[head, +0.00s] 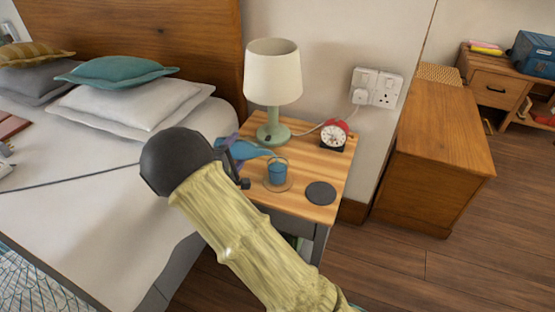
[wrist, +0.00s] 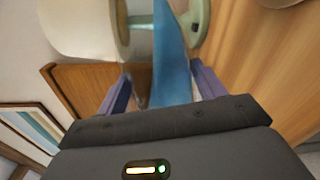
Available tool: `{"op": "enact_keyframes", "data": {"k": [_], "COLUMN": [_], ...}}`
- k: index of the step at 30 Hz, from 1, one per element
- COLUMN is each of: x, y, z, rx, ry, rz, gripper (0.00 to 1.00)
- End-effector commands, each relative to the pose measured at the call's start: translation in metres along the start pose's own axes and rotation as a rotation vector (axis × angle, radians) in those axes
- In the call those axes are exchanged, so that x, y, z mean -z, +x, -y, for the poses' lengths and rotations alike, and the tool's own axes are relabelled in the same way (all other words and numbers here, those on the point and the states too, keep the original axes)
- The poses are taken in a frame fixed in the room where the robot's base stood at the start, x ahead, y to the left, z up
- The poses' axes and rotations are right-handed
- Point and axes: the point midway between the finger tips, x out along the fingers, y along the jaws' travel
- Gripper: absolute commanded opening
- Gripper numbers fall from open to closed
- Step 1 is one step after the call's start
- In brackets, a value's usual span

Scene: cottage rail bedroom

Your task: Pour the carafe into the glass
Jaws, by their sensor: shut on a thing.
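The blue carafe (head: 248,151) lies tipped far over in my gripper (head: 236,165), above the nightstand. Its narrow end points right, toward the glass. In the wrist view the carafe (wrist: 172,55) is a long blue shape between the two purple fingers of my gripper (wrist: 163,88). The glass (head: 277,172) stands upright on a thin round base on the nightstand and looks blue inside. The carafe's end is close to the glass's rim, up and to its left. I cannot make out a stream. My dark wrist hides part of the carafe's left side.
The wooden nightstand (head: 305,211) also holds a green lamp (head: 273,85) behind the carafe, a red alarm clock (head: 334,135) at the back right and a dark round coaster (head: 321,193) right of the glass. The bed (head: 105,220) is on the left.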

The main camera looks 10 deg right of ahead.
Motion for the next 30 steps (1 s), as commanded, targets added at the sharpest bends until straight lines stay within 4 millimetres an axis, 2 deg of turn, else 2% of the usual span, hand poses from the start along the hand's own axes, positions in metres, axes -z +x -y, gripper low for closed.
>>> {"op": "enact_keyframes", "data": {"k": [23, 26, 30], "x": [-0.0020, 0.0011, 0.0044], "y": [0.0004, 0.0000, -0.0002], "z": [-0.0038, -0.0018, 0.0045], "rx": [-0.001, -0.005, -0.024], "ry": [0.023, -0.022, -0.202], "rz": [0.000, 0.002, 0.016], "gripper": [0.07, 0.07, 0.07]}}
